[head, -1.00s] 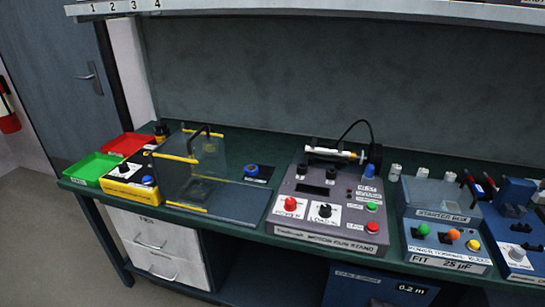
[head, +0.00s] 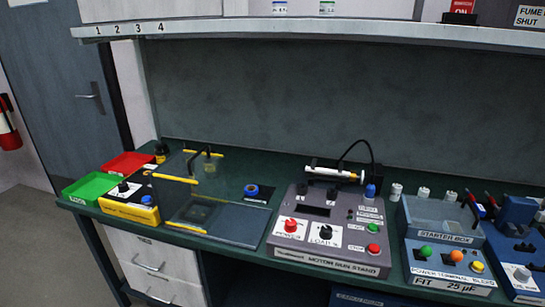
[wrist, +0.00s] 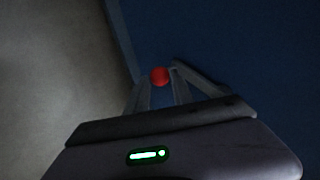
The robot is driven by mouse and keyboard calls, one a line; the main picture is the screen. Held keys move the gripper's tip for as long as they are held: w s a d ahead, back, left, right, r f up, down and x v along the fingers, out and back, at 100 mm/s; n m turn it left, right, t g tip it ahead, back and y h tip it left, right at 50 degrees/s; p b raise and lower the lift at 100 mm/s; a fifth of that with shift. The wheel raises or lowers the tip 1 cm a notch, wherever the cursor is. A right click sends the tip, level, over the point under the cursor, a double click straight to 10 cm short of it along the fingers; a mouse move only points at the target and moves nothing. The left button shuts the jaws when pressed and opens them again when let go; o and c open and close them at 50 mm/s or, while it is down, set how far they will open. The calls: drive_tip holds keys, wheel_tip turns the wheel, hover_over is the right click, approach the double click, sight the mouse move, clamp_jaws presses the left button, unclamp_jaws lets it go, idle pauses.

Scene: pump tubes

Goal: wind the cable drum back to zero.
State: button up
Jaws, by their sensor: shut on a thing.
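In the wrist view, my gripper (wrist: 159,84) is shut on a round red knob (wrist: 160,75), which shows between the fingertips. The knob stands in front of a dark blue surface (wrist: 235,45). The rest of what the knob belongs to is hidden or too dark to tell. In the head view, the top edge of a blue box (head: 362,299) with a white label shows under the bench at the bottom of the picture. Its front is cut off, and no reading shows now. My gripper is not in the head view.
The green bench (head: 235,165) carries a grey motor run stand (head: 330,255), a starter box (head: 440,238), a yellow control box (head: 128,208) and red and green trays (head: 92,187). A shelf (head: 300,33) hangs above. A pale surface (wrist: 60,70) lies left in the wrist view.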

drive_tip(key=shift+d+f, duration=0.15)
drive_tip(key=shift+d, duration=0.25)
drive_tip(key=shift+s+d+f, duration=0.3)
drive_tip(key=shift+d, duration=0.35)
drive_tip(key=shift+s+d+f, duration=0.2)
drive_tip(key=shift+s+d, duration=0.05)
drive_tip(key=shift+d, duration=0.45)
drive_tip(key=shift+d, duration=0.1)
drive_tip(key=shift+s+d, duration=0.25)
drive_tip(key=shift+d, duration=0.4)
